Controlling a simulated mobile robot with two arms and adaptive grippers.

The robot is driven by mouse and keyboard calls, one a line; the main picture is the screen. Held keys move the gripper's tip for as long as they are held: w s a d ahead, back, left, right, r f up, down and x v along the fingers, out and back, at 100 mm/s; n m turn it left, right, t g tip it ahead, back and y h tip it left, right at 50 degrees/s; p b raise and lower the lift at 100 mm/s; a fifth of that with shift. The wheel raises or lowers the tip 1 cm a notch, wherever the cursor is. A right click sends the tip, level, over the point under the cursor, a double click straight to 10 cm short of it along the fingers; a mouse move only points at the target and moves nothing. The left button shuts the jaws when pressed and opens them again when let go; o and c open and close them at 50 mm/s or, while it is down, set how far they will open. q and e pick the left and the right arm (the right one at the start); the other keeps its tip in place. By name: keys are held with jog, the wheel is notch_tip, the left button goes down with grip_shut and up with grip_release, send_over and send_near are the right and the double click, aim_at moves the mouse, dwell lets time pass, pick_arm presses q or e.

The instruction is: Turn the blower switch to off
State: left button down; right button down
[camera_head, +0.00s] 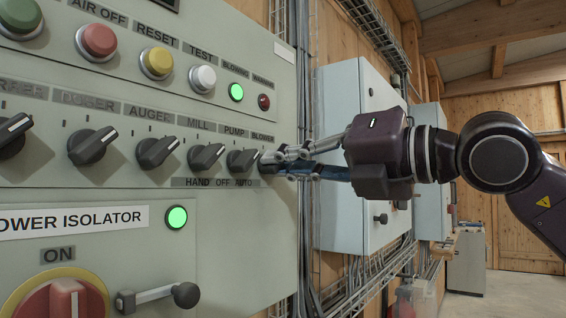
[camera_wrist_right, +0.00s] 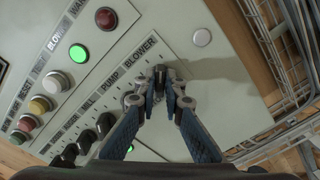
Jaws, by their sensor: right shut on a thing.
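The blower switch (camera_wrist_right: 159,76) is a dark rotary knob under the BLOWER label, at the right end of the switch row on the grey panel (camera_head: 262,212). In the head view my gripper mostly hides it. My right gripper (camera_head: 270,160) reaches in from the right. Its fingertips (camera_wrist_right: 166,84) are closed around the blower switch in the wrist view. I cannot tell the switch's pointer position. The HAND OFF AUTO strip (camera_head: 218,183) lies below the knobs. My left gripper is not in view.
The pump switch (camera_head: 241,161) sits close to the left of my fingers, with the mill switch (camera_head: 206,157) beyond. A green blowing lamp (camera_head: 236,92) glows above. Grey cabinets (camera_head: 345,100) and cable trays stand behind my right gripper.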

jog(key=shift+f, duration=0.1)
jog(key=shift+f+n+b, duration=0.1)
jog(key=shift+n+b, duration=0.6)
jog(key=shift+n, duration=0.2)
jog(key=shift+n+b, duration=0.4)
jog(key=shift+n, duration=0.3)
jog(key=shift+n+b, duration=0.35)
jog(key=shift+n, duration=2.35)
jog(key=c, duration=2)
grip_release()
jog(key=shift+c, duration=0.2)
